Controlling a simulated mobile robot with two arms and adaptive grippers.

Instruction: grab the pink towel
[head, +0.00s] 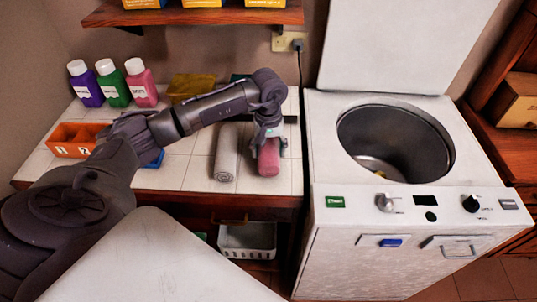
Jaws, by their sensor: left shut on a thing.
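The pink towel (269,160) is a rolled bundle on the white tiled counter, near its right end. My left gripper (268,137) reaches down over it from above and is shut on it. The gripper's fingers cover part of the towel's upper side. The towel appears to be at counter level; I cannot tell whether it is lifted. A grey rolled towel (227,155) lies just to its left, a small gap apart. My right gripper is not in view.
A top-loading washer (335,230) with its lid up stands right of the counter. Purple, green and pink bottles (141,85), an orange two-part bin (75,138) and a yellow box (192,86) stand on the counter. A shelf (195,17) hangs above; a white basket (247,238) sits below.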

